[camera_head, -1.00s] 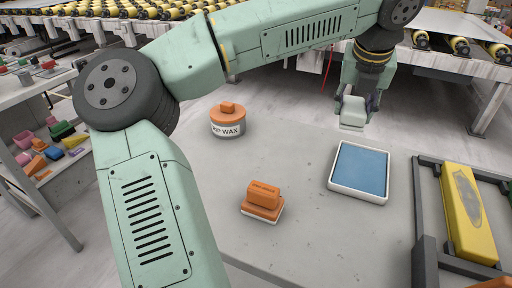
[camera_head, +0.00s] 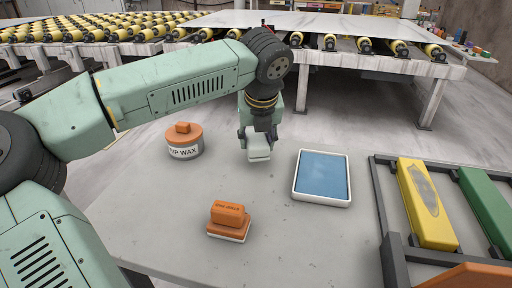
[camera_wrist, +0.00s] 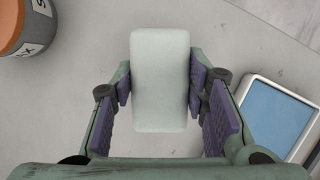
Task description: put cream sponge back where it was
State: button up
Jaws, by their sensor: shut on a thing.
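The cream sponge (camera_head: 259,151) is a pale block held below my gripper (camera_head: 258,140), over the far part of the grey slab, between the wax tub and the blue tray. In the wrist view the sponge (camera_wrist: 160,80) stands lengthwise between the purple-padded fingers of my gripper (camera_wrist: 163,92). The gripper is shut on it. I cannot tell whether the sponge's underside touches the slab.
The round orange-lidded wax tub (camera_head: 184,147) is left of the sponge. The white-rimmed blue tray (camera_head: 322,203) is to its right. An orange-handled block (camera_head: 229,220) sits nearer. A dark rack (camera_head: 384,220) holds yellow and green bars. Bare slab lies between these.

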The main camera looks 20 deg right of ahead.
jog(key=shift+f, duration=1.45)
jog(key=shift+f, duration=0.2)
jog(key=o, duration=1.1)
